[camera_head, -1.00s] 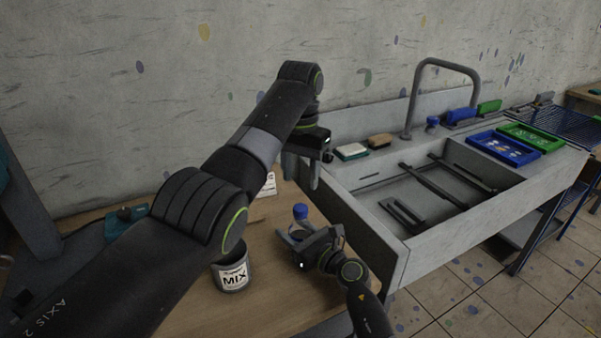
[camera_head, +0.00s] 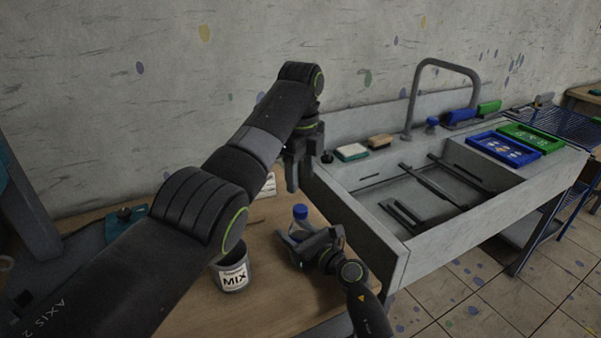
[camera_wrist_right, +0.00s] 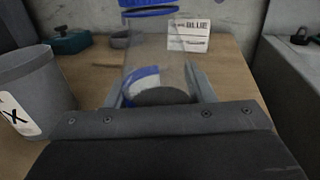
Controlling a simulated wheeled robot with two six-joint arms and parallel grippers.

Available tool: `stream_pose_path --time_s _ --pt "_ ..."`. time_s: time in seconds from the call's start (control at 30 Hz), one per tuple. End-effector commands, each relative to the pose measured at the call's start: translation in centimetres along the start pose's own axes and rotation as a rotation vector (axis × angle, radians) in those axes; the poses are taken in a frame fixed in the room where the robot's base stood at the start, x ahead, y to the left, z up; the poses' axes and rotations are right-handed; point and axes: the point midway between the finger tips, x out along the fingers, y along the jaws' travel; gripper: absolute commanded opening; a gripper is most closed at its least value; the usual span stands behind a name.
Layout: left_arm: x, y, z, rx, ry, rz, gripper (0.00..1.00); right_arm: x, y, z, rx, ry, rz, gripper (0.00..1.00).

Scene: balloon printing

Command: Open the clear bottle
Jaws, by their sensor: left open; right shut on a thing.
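The clear bottle (camera_head: 298,230) stands on the wooden table and has a blue cap (camera_head: 300,211). My right gripper (camera_head: 308,243) is shut on the bottle's body. In the right wrist view, the clear bottle (camera_wrist_right: 160,62) is upright between the fingers, with part of its blue cap (camera_wrist_right: 150,5) at the top edge. My left gripper (camera_head: 292,178) is open and empty, pointing down above the bottle and apart from the cap.
A grey MIX can (camera_head: 233,275) stands left of the bottle. A white card (camera_wrist_right: 188,35) stands behind it. The sink (camera_head: 345,205) borders the table on the right. A teal object (camera_head: 126,214) lies at the back left.

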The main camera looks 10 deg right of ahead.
Motion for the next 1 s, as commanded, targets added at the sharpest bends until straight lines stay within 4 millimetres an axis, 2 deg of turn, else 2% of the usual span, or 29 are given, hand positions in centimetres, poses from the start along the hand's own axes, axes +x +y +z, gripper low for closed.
stream_pose_path --time_s 0.3,0.5,0.77,0.87,1.0 --pt "0.0 0.0 0.0 0.510 0.000 0.000 0.47 0.0 0.0 0.0 0.000 0.001 0.000 0.00" --pt "0.0 0.0 0.0 0.764 0.000 0.000 0.47 0.0 0.0 0.0 0.000 0.001 0.000 0.00" --pt "0.3 0.0 0.0 0.901 0.001 0.001 0.47 0.0 0.0 0.0 0.000 0.001 0.000 0.00" --pt "1.2 0.0 -0.1 0.908 0.002 0.001 0.47 0.0 0.0 0.0 0.000 0.001 0.000 0.00" --pt "3.4 0.0 -0.1 0.906 0.004 0.001 0.47 0.0 0.0 0.0 0.000 0.000 0.000 0.00"
